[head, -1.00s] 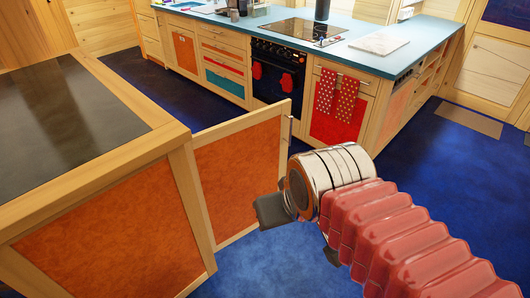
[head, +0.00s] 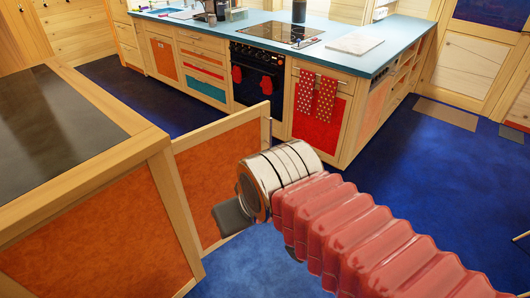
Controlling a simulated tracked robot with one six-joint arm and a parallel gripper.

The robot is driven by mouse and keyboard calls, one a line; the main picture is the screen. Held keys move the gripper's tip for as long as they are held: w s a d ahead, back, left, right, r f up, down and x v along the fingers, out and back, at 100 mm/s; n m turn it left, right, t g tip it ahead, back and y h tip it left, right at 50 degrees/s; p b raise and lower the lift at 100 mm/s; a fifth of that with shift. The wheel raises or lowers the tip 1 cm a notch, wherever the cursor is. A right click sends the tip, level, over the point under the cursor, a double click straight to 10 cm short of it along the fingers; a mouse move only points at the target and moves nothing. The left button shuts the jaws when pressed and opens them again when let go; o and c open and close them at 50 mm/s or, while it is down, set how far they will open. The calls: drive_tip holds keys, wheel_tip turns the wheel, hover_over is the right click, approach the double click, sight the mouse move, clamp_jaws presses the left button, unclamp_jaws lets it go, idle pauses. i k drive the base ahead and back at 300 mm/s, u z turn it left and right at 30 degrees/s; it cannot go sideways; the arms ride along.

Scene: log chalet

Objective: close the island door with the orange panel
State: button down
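The island door with the orange panel (head: 215,160) stands open in the head view, jutting out from the corner of the wooden island (head: 95,175). Its pale frame and free edge point toward the kitchen counter. My gripper (head: 258,236) is in front of the door's free end and covers its lower right part. One dark finger shows left of the metal wrist and a small dark part shows below it, set apart; nothing is seen between them. Whether the gripper touches the door cannot be told.
The island has a dark top (head: 55,125) and an orange side panel. Behind is a blue-topped counter (head: 385,45) with a black oven (head: 257,75) and two red dotted towels (head: 326,98). The blue floor (head: 430,180) at right is clear, with a brown mat (head: 446,114) farther back.

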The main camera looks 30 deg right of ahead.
sight(202, 162)
drive_tip(key=z, duration=0.05)
drive_tip(key=i, duration=1)
drive_tip(key=u, duration=0.05)
